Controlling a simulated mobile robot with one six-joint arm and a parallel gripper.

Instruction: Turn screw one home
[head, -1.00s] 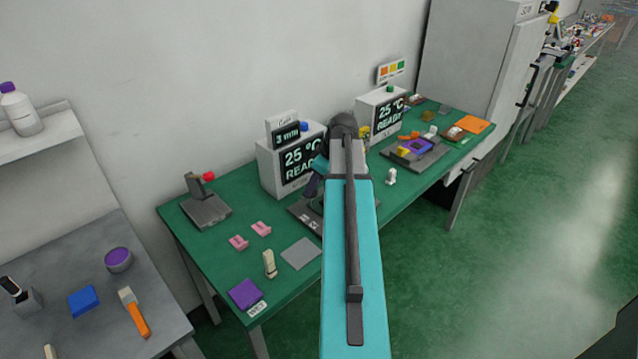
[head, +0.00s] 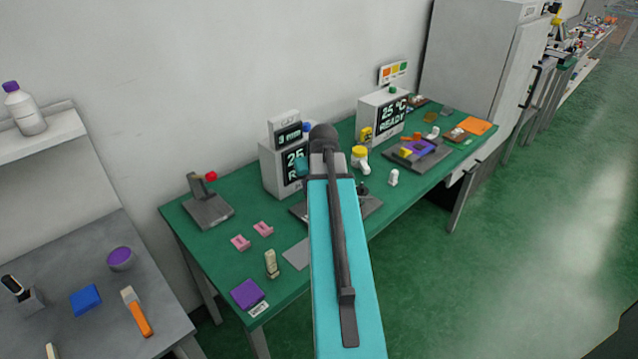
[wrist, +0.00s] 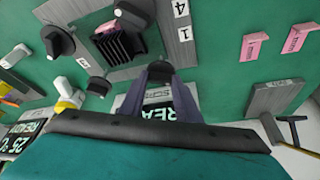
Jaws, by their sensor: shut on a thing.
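The screw fixture is a grey plate (wrist: 195,52) with a dark finned block (wrist: 118,45) and several black knob-headed screws. It also shows in the head view (head: 372,207), partly behind my arm. In the wrist view my gripper (wrist: 160,72) is shut on a dark knob, apparently screw one (wrist: 160,66), close to the plate's label 1. Label 4 sits just above that label. Other knobs stand at the top (wrist: 133,17), at the left (wrist: 58,41) and near label 2 (wrist: 98,86). My gripper is hidden behind my teal arm in the head view.
A display box (head: 275,172) stands behind the fixture, and another (head: 382,115) farther right. A white and yellow part (head: 360,158) stands beside the fixture. Pink brackets (head: 263,229), a purple block (head: 247,294) and a lever stand (head: 208,210) occupy the table's left part.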

